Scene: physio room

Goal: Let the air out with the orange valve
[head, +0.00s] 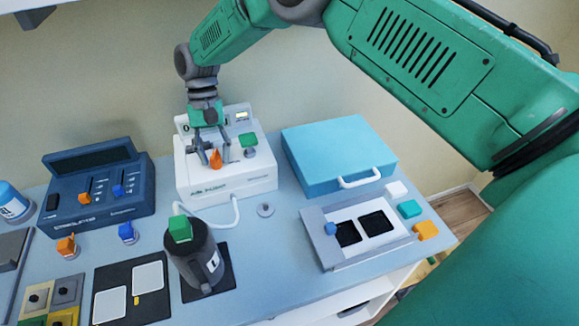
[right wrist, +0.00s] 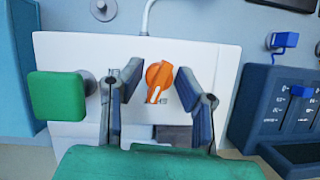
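The orange valve (head: 215,159) is a knob on the front of a white device (head: 228,185) at the back of the table. In the right wrist view the orange valve (right wrist: 159,80) has a white pointer mark. My right gripper (head: 212,158) is at the device. In the right wrist view my right gripper (right wrist: 160,88) is open, with one finger on each side of the valve and a visible gap to both. A green knob (head: 248,143) sits on the same device, beside the gripper; it also shows in the right wrist view (right wrist: 57,95). My left gripper is not in view.
A blue case (head: 335,150) stands right of the device, a dark blue slider unit (head: 100,195) left. A dark cylinder with a green top (head: 198,262) stands in front, near a white hose (head: 237,212). A framed panel (head: 322,248) lies at the right.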

